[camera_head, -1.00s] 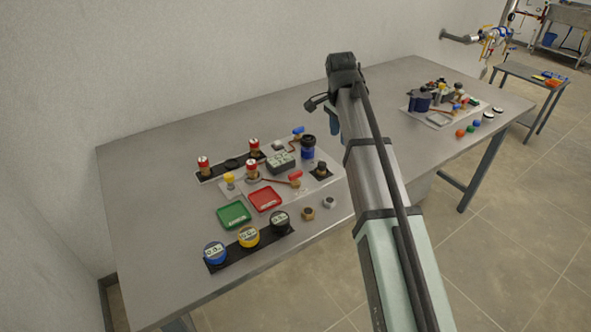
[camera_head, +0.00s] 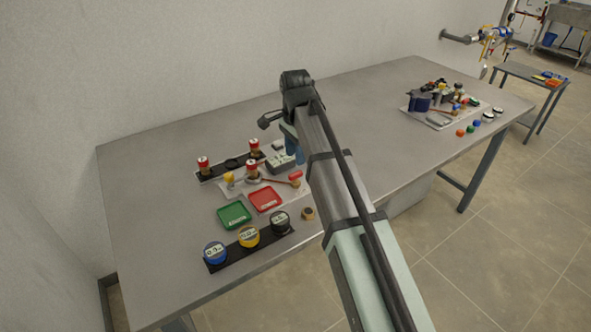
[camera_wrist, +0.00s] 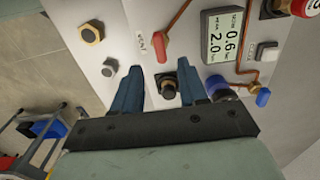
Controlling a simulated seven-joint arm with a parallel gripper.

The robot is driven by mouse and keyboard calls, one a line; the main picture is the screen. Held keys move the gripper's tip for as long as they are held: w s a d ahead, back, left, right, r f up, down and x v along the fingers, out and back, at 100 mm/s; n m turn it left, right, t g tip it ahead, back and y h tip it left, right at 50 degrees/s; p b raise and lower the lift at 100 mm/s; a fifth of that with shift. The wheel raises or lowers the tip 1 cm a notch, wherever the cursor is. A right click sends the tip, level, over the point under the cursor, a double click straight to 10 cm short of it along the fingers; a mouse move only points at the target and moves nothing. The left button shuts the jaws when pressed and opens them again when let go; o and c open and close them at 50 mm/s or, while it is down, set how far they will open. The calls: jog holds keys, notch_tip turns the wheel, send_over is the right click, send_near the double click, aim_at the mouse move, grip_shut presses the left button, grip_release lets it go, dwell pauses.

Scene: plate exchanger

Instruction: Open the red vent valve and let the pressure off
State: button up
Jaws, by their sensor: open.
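The red vent valve shows as a red handle (camera_wrist: 162,47) on a copper pipe in the wrist view, beyond my fingertips and slightly left of centre. In the head view its red handle (camera_head: 295,176) lies just left of my arm. My gripper (camera_wrist: 164,76) is open, with its blue fingers apart on either side of a black knobbed fitting (camera_wrist: 168,86). I cannot tell whether they touch it. In the head view a blue finger (camera_head: 291,142) shows above the board's right part. A gauge display (camera_wrist: 222,35) beside the valve reads 0.6 and 2.0.
A blue handle (camera_wrist: 263,97) stands right of my fingers; a brass nut (camera_wrist: 92,33) and silver nut (camera_wrist: 109,68) lie left. The table's middle (camera_head: 365,110) is bare.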

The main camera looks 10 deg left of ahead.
aim_at(296, 173)
jog(key=shift+f, duration=3.35)
grip_shut()
